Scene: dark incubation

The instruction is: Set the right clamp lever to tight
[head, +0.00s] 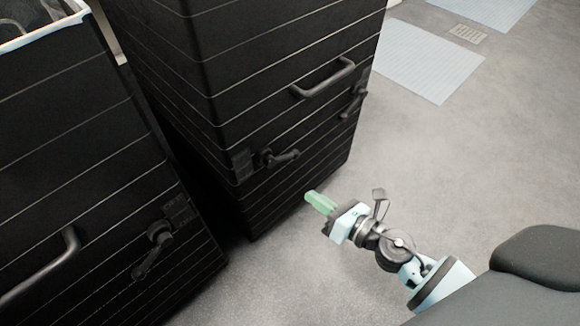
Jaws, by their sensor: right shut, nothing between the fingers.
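The middle black cabinet carries two dark clamp levers on its front. The right clamp lever (354,100) sits near the right edge, below and right of the handle, and points down-left. The left clamp lever (279,158) sits near the left edge, with its arm pointing right. My right gripper (316,199) has green fingers, shut and empty. In the picture it is below both levers, apart from the cabinet, over the floor. Any tight marking by the right lever is too small to read. My left gripper is out of view.
The middle cabinet (290,115) has a bar handle (323,78). Another black cabinet (85,165) at the left has its own lever (153,250) and handle (45,265). A narrow gap separates the cabinets. Grey floor (460,160) is clear at the right, with pale blue mats (425,58) beyond.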

